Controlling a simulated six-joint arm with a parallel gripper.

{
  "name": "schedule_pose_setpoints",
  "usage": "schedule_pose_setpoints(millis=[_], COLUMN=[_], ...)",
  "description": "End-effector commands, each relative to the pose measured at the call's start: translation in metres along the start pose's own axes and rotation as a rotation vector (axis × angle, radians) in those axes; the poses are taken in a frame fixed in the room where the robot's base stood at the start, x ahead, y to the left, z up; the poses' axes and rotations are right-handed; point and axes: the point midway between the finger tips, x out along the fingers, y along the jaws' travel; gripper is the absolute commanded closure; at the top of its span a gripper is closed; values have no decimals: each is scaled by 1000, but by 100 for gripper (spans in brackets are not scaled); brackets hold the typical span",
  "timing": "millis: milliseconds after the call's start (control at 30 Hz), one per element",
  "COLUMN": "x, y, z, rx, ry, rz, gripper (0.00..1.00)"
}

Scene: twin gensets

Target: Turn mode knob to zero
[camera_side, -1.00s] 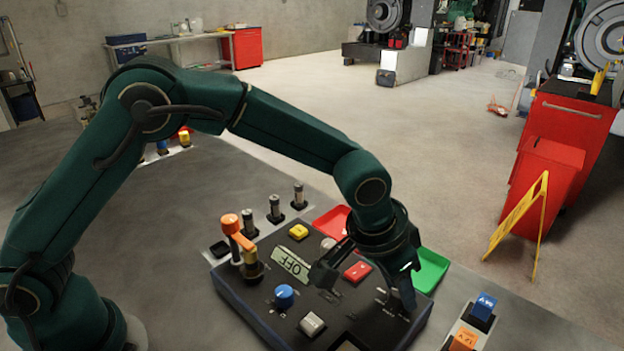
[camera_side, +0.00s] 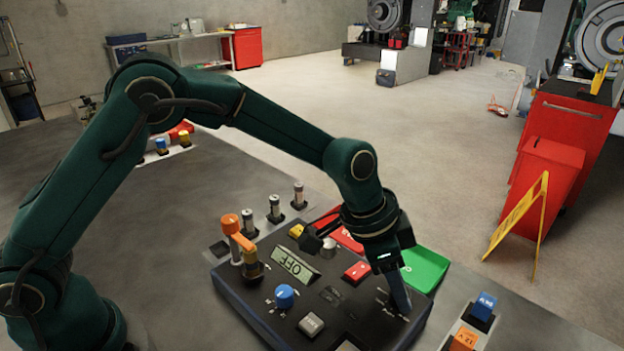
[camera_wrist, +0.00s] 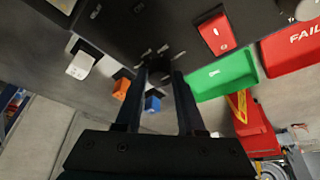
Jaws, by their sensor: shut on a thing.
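The black control box (camera_side: 245,302) carries a display (camera_side: 296,264) reading OFF, upside down in the side view. My gripper (camera_side: 400,300) points down at the box's right front corner. In the wrist view its fingers (camera_wrist: 161,78) are closed around a small dark knob (camera_wrist: 159,76) with pale marks around it; I take this to be the mode knob. The fingers hide much of it, and its pointer setting cannot be read. A blue knob (camera_side: 285,296) stands apart, left on the same box.
An orange-topped lever (camera_side: 237,228) stands at the box's left. Green (camera_side: 425,267) and red trays lie behind. Blue (camera_side: 484,306) and orange blocks (camera_side: 463,340) sit at right.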

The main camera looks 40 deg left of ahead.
Motion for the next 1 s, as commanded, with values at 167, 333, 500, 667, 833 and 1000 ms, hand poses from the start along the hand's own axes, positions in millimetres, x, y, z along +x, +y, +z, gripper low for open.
schedule_pose_setpoints(millis=[167,333,500,667,833,1000], x=[0,0,0,-1,-15,-37], y=[0,0,0,0,0,0], z=[0,0,0,0,-1,-1], rx=[4,4,3,3,3,3], ry=[-2,-2,-1,0,2,3], rz=[2,1,1,0,-1,-1], gripper=[100,39,32,32,32,32])
